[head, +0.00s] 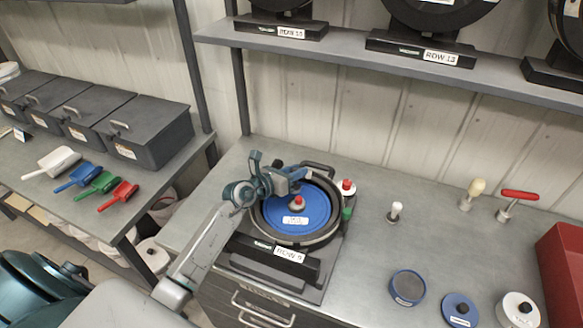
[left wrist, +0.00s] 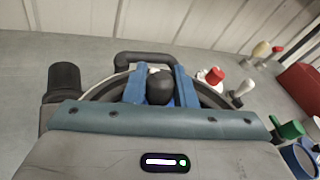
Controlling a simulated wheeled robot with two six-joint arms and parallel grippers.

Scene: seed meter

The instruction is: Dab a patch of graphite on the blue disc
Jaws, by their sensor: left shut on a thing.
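The blue disc (head: 305,203) lies in the black round housing of the seed meter marked ROW 9. It has a red-tipped hub and a white label; I make out no clear graphite patch on it. My left gripper (head: 302,178) is over the far part of the disc. It is shut on a dabber with a pale end (head: 314,175). In the left wrist view the dabber's black knob (left wrist: 160,88) sits between the blue fingers (left wrist: 158,86). Whether the dabber touches the disc cannot be told. My right gripper is out of view.
A red-topped piece (head: 347,187) and a green one (head: 347,213) stand close right of the meter. Further right are a white-knobbed tool (head: 394,212), a red T-handle (head: 519,196), a round blue-rimmed tin (head: 407,288) and a red box (head: 562,265). A shelf (head: 380,57) hangs behind.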

